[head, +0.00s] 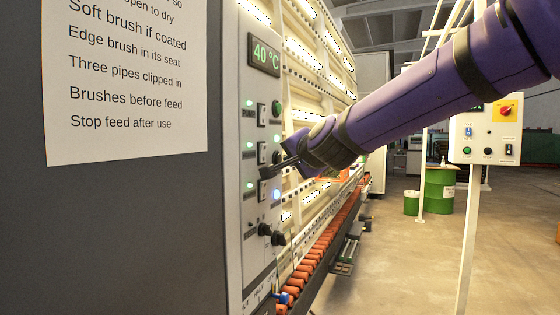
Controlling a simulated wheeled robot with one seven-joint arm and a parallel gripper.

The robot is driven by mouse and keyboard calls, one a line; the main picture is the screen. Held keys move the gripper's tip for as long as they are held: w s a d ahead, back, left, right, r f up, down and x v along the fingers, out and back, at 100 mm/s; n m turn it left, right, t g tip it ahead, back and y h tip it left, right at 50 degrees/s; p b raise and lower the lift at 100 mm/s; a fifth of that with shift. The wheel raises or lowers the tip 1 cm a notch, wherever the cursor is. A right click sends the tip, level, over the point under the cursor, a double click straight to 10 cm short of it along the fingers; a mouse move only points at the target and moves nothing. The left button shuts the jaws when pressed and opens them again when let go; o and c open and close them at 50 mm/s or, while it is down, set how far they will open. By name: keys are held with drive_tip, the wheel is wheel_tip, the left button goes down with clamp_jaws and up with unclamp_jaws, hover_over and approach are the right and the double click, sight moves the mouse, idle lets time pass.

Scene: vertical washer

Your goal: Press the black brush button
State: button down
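The grey control panel (258,205) of the washer stands left of centre, seen at a steep angle. A black button (277,158) sits in the middle of its right column, below a green button (277,108) and above a blue-lit button (277,194). The small labels beside them are too blurred to read surely. My gripper (267,172) reaches in from the right, its dark fingers together in one narrow shape with nothing between them. The tips are just below and left of the black button, close to the panel; I cannot tell whether they touch it.
Rocker switches (262,153) and black knobs (264,229) also stick out of the panel. A display (264,55) reads 40 °C. A paper notice (125,80) hangs on the dark left side. Orange rollers (310,262) run below.

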drive_tip(key=shift+w+a, duration=0.15)
drive_tip(key=shift+a, duration=0.25)
idle(0.6)
idle(0.3)
drive_tip(key=shift+s+d, duration=0.3)
drive_tip(key=shift+d, duration=0.45)
drive_tip(key=shift+s+d, duration=0.3)
drive_tip(key=shift+d, duration=0.5)
drive_tip(key=shift+s+d, duration=0.25)
drive_tip(key=shift+d, duration=0.5)
drive_tip(key=shift+s+d, duration=0.3)
drive_tip(key=shift+d, duration=0.5)
drive_tip(key=shift+d, duration=0.1)
